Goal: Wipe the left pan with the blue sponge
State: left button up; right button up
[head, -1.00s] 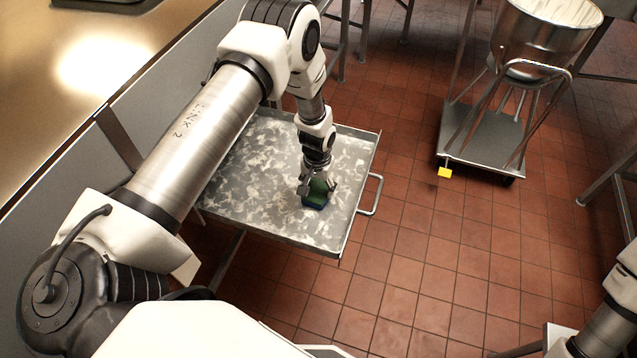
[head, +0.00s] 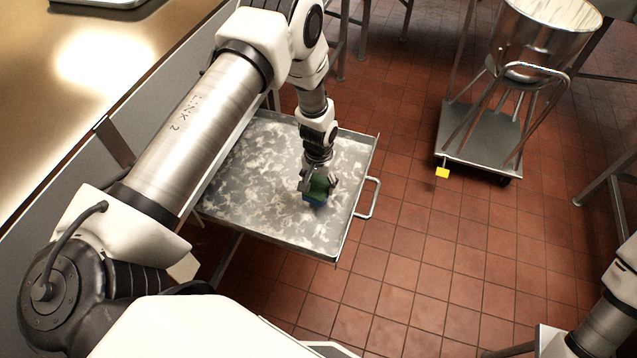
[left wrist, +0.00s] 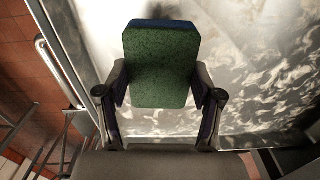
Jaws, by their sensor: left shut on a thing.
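The pan (head: 262,192) is a wide, shallow metal tray with a mottled grey and white surface and a handle on its right side. My left gripper (head: 318,184) is over the right part of the pan, shut on the sponge (head: 314,202). The sponge has a green top and a blue underside. In the left wrist view the green face of the sponge (left wrist: 160,66) sits between the two fingers. Whether the sponge touches the pan cannot be told. My right arm shows at the lower right edge, but its gripper is out of view.
A steel counter (head: 70,90) runs along the left. A wheeled trolley (head: 478,140) carrying a large metal bowl (head: 545,35) stands at the upper right, with a small yellow piece (head: 442,172) at its corner. The red tiled floor between is clear.

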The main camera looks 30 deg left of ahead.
aim_at(320, 185)
pick_arm(q)
notch_tip(320, 185, up, 3)
jog(key=shift+w+d+f+p, duration=0.1)
jog(key=shift+w+d+p, duration=0.05)
jog(key=shift+p, duration=0.7)
jog(key=shift+r+p, duration=0.55)
jog(key=shift+r, duration=0.25)
